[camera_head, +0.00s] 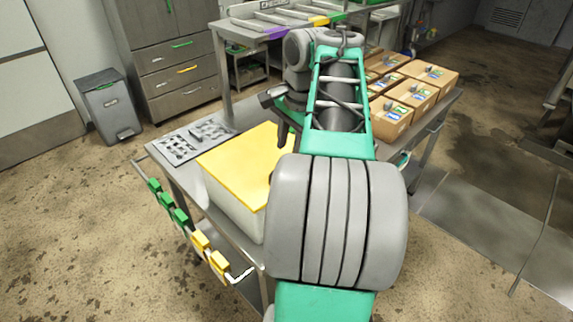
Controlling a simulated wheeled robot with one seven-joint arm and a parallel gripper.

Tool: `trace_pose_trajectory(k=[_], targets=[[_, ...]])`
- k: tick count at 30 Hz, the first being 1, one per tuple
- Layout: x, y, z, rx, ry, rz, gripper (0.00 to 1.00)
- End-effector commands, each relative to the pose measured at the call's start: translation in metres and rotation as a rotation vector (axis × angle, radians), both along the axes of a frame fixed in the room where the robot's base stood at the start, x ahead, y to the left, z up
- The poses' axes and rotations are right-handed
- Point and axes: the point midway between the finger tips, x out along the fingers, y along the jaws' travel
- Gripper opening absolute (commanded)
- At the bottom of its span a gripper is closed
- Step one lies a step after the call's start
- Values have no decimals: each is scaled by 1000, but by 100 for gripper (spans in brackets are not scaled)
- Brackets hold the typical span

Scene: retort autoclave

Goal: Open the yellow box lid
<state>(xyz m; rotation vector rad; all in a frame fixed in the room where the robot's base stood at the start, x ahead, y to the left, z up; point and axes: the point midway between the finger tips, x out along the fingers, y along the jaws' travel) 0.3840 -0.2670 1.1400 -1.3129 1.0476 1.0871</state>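The yellow box lid (243,162) lies flat and shut on a white box (228,203), which stands on the steel table. My gripper (273,118) is just above the far right part of the lid, near its back edge. Its two fingers look spread apart, with nothing seen between them. My green and grey arm covers the right part of the lid and box. Whether a fingertip touches the lid cannot be told.
A grey moulded tray (195,141) lies behind the box. Several cardboard cartons (428,74) stand at the table's back right. Green and yellow clips (200,242) hang on the front left rail. A grey bin (108,103) stands on the floor at left.

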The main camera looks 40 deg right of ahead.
Motion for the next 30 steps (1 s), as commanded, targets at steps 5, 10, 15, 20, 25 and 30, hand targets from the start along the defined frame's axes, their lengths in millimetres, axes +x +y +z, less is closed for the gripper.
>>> trace_pose_trajectory(k=[5, 10, 15, 20, 25, 30], targets=[[7, 1, -39, 1, 0, 2, 34], [10, 0, -53, -1, -1, 2, 34], [11, 0, -53, -1, -1, 1, 34], [11, 0, -53, -1, -2, 2, 27], [11, 0, -53, -1, -2, 2, 13], [11, 0, -53, -1, -2, 2, 0]])
